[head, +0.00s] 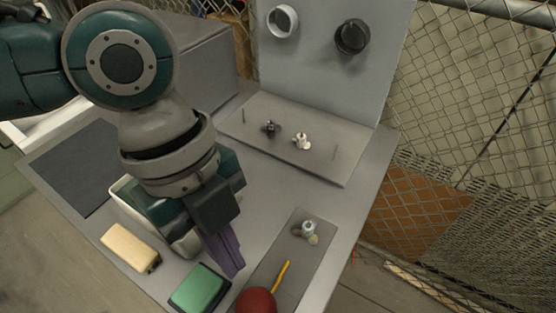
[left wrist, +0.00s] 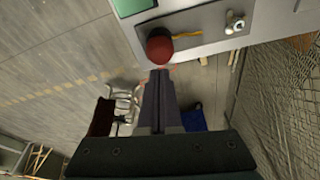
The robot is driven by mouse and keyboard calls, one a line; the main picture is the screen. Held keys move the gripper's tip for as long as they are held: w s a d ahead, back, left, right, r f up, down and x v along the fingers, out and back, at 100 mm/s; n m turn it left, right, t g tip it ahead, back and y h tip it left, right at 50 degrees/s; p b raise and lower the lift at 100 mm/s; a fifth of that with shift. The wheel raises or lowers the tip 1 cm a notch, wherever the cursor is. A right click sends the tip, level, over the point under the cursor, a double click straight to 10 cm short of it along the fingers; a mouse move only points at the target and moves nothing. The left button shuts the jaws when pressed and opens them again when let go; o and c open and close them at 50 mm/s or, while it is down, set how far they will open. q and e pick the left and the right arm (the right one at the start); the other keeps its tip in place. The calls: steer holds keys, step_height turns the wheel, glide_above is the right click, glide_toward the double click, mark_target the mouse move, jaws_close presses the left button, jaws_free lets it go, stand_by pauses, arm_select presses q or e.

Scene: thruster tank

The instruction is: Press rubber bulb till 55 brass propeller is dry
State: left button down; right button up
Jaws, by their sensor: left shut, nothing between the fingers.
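The red rubber bulb (head: 256,301) lies on a grey mat (head: 272,258) at the table's front edge, its lower part cut off by the frame. A yellow nozzle (head: 283,272) points from it toward the brass propeller (head: 312,238), which has a silver hub and sits at the mat's far end. I cannot tell whether the propeller is wet. My left gripper (head: 234,270) is shut and empty, up and left of the bulb. In the left wrist view its fingertips (left wrist: 160,74) appear just below the bulb (left wrist: 160,48); contact cannot be told. My right gripper is not in view.
A green block (head: 199,288) and a cream block (head: 130,246) lie left of the mat. A white basin (head: 124,190) is partly hidden behind my arm. A board (head: 315,165) with a dark propeller (head: 270,128) and a white propeller (head: 301,141) stands at the back.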

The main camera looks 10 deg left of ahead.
mark_target(247, 296)
arm_select(q)
steer(key=shift+s, duration=0.1)
steer(key=b+x, duration=0.6)
steer(key=x, duration=0.1)
steer(key=shift+b, duration=0.4)
steer(key=shift+a+b+x, duration=0.25)
steer(key=shift+b+x, duration=0.7)
steer(key=shift+x, duration=0.15)
steer(key=shift+r, duration=0.1)
steer(key=shift+w+a+r+p, duration=0.1)
steer(key=shift+w+a+p, duration=0.05)
steer(key=shift+w+p, duration=0.15)
steer(key=shift+w+a+r+p, duration=0.2)
steer(key=shift+w+a, duration=0.1)
steer(key=shift+a, duration=0.25)
steer(key=shift+w+a+r+p, duration=0.2)
steer(key=shift+w+a, duration=0.1)
steer(key=shift+a, duration=0.25)
